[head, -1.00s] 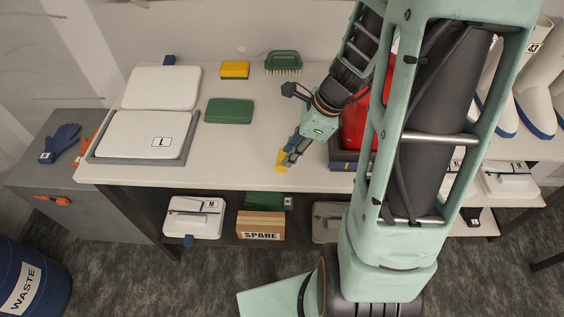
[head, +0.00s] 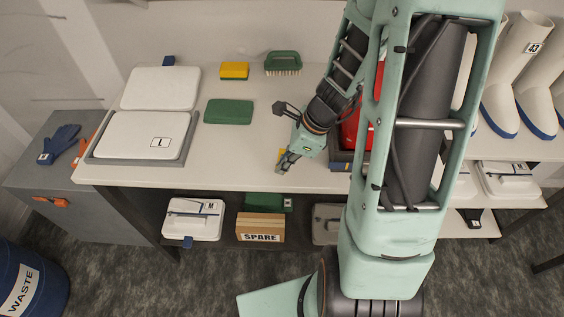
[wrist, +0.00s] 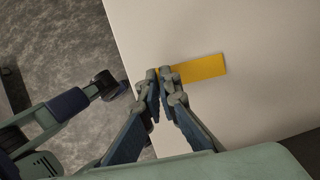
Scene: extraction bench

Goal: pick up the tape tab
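The tape tab (wrist: 200,69) is a flat yellow strip on the pale bench top, near the bench edge. In the head view its far end (head: 281,152) shows just beyond my gripper (head: 284,166), which hides the rest. In the wrist view my gripper (wrist: 159,73) has its fingertips close together at the tab's left end. The tab extends to the right beyond the right fingertip, and a little yellow shows between the tips. I cannot tell whether the fingers pinch the tab or only hover over it.
A green pad (head: 228,111), a yellow sponge (head: 234,70) and a green brush (head: 283,62) lie on the bench. A white lidded box marked L (head: 130,145) is at the left. A red object (head: 350,130) in a dark tray stands close right of my gripper. The bench around the tab is clear.

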